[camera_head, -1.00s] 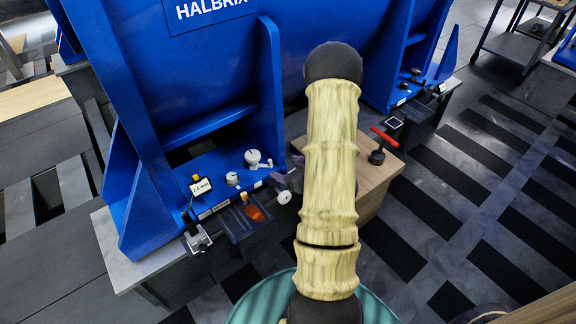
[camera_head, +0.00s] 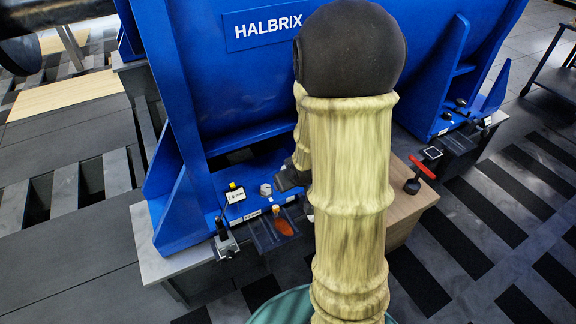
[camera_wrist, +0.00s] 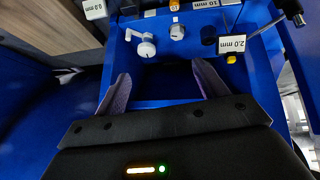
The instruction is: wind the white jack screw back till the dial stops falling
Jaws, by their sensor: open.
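A white knob with a short side arm (camera_wrist: 145,46) stands on the blue foot in the wrist view; I take it for the jack screw. It lies beyond my fingertips, apart from them. A smaller pale knob (camera_wrist: 177,31) stands to its right. My gripper (camera_wrist: 163,86) is open and empty over the blue foot. In the head view my gripper (camera_head: 288,178) shows dark beside my arm, which hides part of the foot. A small display reading about 2.0 mm (camera_wrist: 232,43) also shows in the head view (camera_head: 235,196). Another white box (camera_wrist: 95,9) reads 0.0 mm.
The big blue HALBRIX housing (camera_head: 225,90) rises behind the foot. A dark tray with an orange piece (camera_head: 283,226) sits at the front edge, beside a metal clamp (camera_head: 227,243).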

